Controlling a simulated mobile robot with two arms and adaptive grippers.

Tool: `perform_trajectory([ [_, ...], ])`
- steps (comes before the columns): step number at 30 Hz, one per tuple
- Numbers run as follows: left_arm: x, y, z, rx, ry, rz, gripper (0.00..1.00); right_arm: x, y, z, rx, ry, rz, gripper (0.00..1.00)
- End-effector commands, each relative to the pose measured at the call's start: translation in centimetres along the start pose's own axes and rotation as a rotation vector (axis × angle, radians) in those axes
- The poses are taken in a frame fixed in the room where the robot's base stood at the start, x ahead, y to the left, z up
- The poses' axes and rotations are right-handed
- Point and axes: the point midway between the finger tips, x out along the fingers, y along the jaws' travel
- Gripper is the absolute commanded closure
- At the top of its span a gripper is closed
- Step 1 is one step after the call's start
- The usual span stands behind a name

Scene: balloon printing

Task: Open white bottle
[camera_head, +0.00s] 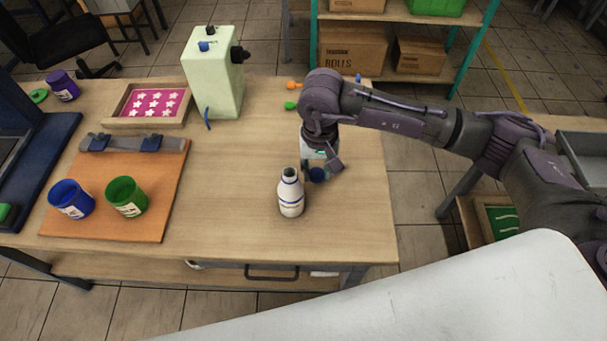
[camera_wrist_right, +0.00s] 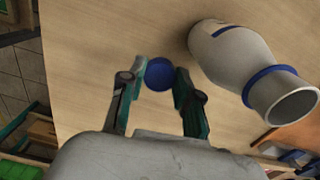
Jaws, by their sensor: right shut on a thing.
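The white bottle (camera_head: 291,193) stands upright on the table, with blue rings and an open, uncapped neck. It also shows large in the right wrist view (camera_wrist_right: 235,55), where its dark mouth is visible. My right gripper (camera_head: 316,172) is just right of the bottle's upper part, apart from it. In the right wrist view the right gripper (camera_wrist_right: 160,76) is shut on a round blue cap (camera_wrist_right: 159,73), held between the fingertips. The blue cap also shows in the head view (camera_head: 318,174). My left gripper is in neither view.
The wooden table (camera_head: 240,190) is clear around the bottle. A blue cup (camera_head: 71,199) and a green cup (camera_head: 126,197) stand on an orange board (camera_head: 165,185) at left. A pale green machine (camera_head: 213,75) and a tray of pink print (camera_head: 150,103) are farther back.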

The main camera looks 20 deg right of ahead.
Motion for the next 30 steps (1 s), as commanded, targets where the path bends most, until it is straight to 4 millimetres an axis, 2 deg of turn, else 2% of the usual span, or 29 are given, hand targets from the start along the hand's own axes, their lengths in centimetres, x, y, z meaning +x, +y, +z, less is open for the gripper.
perform_trajectory([
  [3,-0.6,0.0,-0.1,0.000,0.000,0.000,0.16,1.1,-1.8,-1.3,0.000,-0.002,0.000,1.00],
  [7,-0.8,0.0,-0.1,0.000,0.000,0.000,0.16,2.0,-2.6,-2.1,0.001,0.000,0.000,1.00],
  [11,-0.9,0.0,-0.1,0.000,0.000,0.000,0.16,2.6,-2.8,-2.2,-0.001,-0.002,0.001,1.00],
  [19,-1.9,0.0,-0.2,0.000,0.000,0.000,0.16,6.0,-2.8,-2.2,0.000,-0.001,0.001,1.00],
  [30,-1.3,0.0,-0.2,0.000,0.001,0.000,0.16,6.6,-2.8,-2.3,-0.001,0.001,0.000,1.00],
])
